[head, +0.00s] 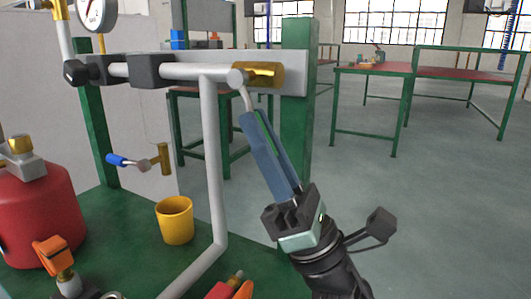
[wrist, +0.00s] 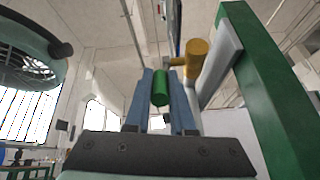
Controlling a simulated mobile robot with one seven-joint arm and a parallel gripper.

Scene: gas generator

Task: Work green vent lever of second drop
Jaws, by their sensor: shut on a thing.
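The green vent lever (wrist: 160,88) sits between the two blue fingers of my gripper (head: 255,120); in the head view only a thin green strip of it shows. My gripper is shut on it, reaching up from the lower right. A thin metal stem runs from the fingertips up to the brass valve body (head: 262,75) at the right end of the white pipe (head: 170,72). The brass body also shows in the wrist view (wrist: 197,58), right of the fingers. Most of the lever is hidden by the fingers in the head view.
A blue-handled brass valve (head: 160,158) hangs at the left. A yellow cup (head: 175,220) and a red cylinder (head: 40,215) stand on the green bench. A green post (head: 297,100) rises close behind my gripper. Open floor lies to the right.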

